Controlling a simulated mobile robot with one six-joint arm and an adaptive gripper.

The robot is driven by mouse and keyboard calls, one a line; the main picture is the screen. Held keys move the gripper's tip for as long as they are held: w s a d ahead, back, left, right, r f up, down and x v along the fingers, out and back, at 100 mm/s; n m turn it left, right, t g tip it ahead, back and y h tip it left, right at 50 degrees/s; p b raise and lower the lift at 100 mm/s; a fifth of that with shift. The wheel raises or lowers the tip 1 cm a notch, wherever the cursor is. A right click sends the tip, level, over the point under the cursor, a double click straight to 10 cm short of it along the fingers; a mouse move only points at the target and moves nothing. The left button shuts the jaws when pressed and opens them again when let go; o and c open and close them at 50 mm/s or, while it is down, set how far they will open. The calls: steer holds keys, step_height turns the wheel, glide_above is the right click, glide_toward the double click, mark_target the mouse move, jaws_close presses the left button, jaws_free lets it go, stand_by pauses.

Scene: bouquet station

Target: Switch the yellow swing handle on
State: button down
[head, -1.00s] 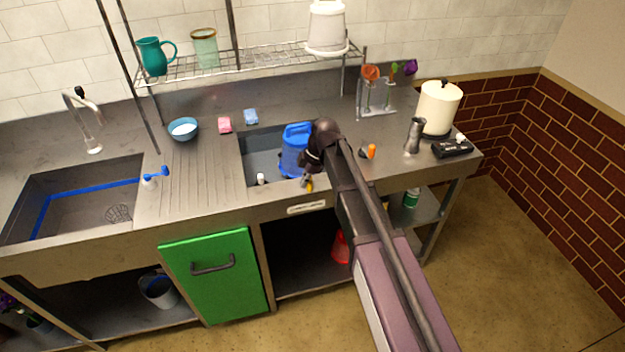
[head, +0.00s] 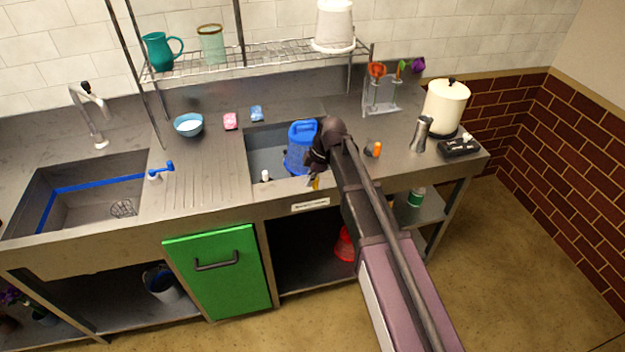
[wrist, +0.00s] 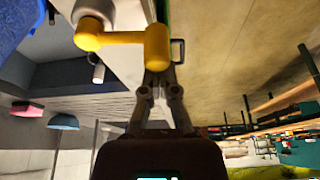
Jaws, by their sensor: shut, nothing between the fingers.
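The yellow swing handle (wrist: 122,38) fills the upper middle of the wrist view. It has a round pivot end at the left, a straight arm and a thick cylindrical grip at the right. In the head view only a small yellow piece (head: 315,185) of it shows at the counter's front edge, partly hidden by my arm. My gripper (wrist: 158,78) is shut and empty, with its fingertips at the end of the handle's grip. I cannot tell whether they touch it. In the head view the wrist covers most of the gripper.
A blue container (head: 299,150) stands in the small basin behind the handle. A small white knob (head: 265,176) is at the basin's front left. A green cabinet door (head: 222,285) is below the counter. An orange-tipped object (head: 375,149) lies right of my arm.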

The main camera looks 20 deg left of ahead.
step_height(320, 180, up, 10)
steer(key=p, duration=0.9)
steer(key=shift+a+f, duration=0.2)
steer(key=shift+f, duration=0.05)
steer(key=shift+s, duration=0.1)
stand_by(0.5)
steer(key=s+d+m+h, duration=0.1)
steer(key=s+d+m, duration=0.3)
steer(key=d+m, duration=0.3)
steer(key=s+d+m+t+h, duration=0.1)
steer(key=s+d+m, duration=0.3)
steer(key=d, duration=1.3)
steer(key=s+d+f+m+h, duration=0.1)
steer(key=s+d+m, duration=0.3)
steer(key=d+m, duration=0.7)
steer(key=shift+s+d+m+t, duration=0.3)
steer(key=shift+s+d+m, duration=0.1)
steer(key=shift+d, duration=0.3)
